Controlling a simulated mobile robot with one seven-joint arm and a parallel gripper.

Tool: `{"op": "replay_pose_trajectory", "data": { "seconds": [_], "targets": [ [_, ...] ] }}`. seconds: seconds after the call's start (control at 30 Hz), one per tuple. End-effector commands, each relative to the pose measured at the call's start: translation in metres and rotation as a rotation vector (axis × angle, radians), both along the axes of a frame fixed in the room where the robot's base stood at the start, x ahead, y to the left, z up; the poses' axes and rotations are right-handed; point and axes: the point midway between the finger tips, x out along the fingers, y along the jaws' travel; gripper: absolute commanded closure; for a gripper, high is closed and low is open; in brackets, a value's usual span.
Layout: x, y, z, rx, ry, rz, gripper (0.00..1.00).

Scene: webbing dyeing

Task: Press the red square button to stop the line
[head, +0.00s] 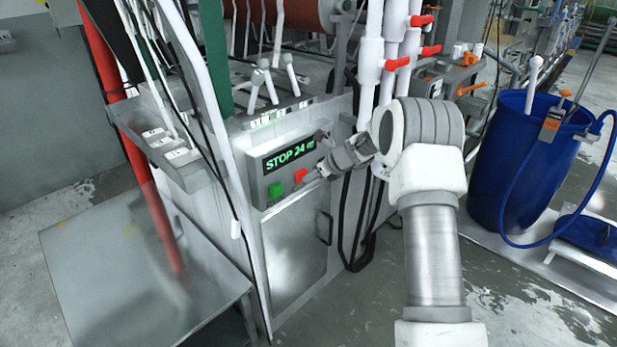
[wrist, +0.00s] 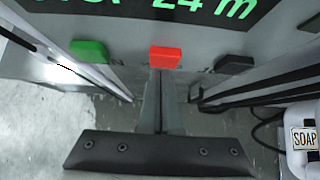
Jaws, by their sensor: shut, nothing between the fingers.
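The red square button (head: 300,175) is on the front of a grey control box, under a display (head: 290,153) with green text reading "STOP 24 m". In the wrist view the red button (wrist: 165,57) is near the top middle. My gripper (wrist: 161,74) is shut and empty, its narrow fingers pointing at the red button and ending at its lower edge. I cannot tell whether they touch it. In the head view my gripper (head: 312,178) is just right of the button, and the fingertips are small there.
A green button (head: 276,190) sits left of the red one, and a dark button (wrist: 235,64) sits right of it. Black hoses and white pipes (head: 370,70) with red valves run right of the box. A blue barrel (head: 520,165) stands farther right. A metal table (head: 120,270) is at left.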

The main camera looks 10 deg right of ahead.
Motion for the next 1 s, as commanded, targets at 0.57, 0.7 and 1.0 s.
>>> {"op": "replay_pose_trajectory", "data": {
  "seconds": [0.57, 0.7, 1.0],
  "targets": [
    [-0.056, -0.048, 0.061, -0.004, 0.007, -0.001, 1.00],
    [-0.062, -0.052, 0.067, -0.003, 0.008, 0.001, 1.00],
    [-0.064, -0.053, 0.068, -0.003, 0.009, 0.000, 1.00]
  ]
}}
